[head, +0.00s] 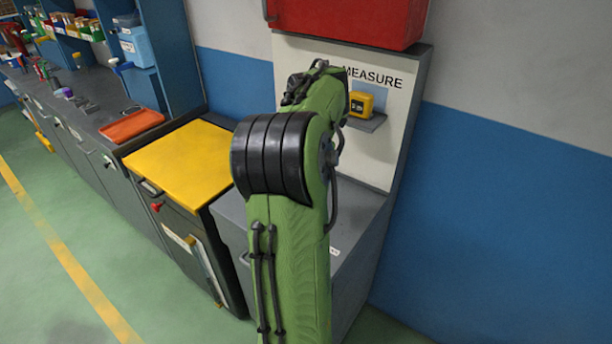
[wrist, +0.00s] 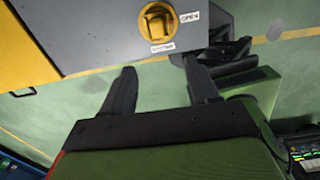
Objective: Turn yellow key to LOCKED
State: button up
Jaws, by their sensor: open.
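The yellow key (wrist: 158,22) shows at the top of the wrist view, a round yellow turn-piece on a grey cabinet face. An OPEN label (wrist: 190,17) is to its right, and a second small label (wrist: 162,47), too blurred to read surely, is below it. I cannot tell exactly which way the key points. My gripper (wrist: 160,80) is open and empty, with its fingers spread either side of the key's line and apart from it. In the head view the key and my gripper are hidden, with my green arm across the middle.
A yellow-topped cabinet (head: 180,160) with a red knob (head: 157,207) stands left of a grey cabinet (head: 360,215). Behind is a MEASURE panel (head: 388,135) with a yellow device (head: 361,104) on a small shelf. A red box (head: 345,20) is above. Green floor is clear at left.

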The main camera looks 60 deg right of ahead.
jog(key=f+b, duration=0.1)
jog(key=f, duration=0.4)
jog(key=f+b, duration=0.2)
jog(key=f, duration=0.3)
jog(key=f+b, duration=0.2)
jog(key=f, duration=0.4)
jog(key=shift+w+a, duration=0.15)
jog(key=shift+w, duration=0.1)
jog(key=shift+r, duration=0.1)
jog(key=c, duration=1)
jog(key=shift+w+r+m, duration=0.15)
jog(key=shift+m, duration=0.65)
jog(key=shift+c, duration=0.2)
jog(key=shift+m+p, duration=0.4)
jog(key=shift+m, duration=0.5)
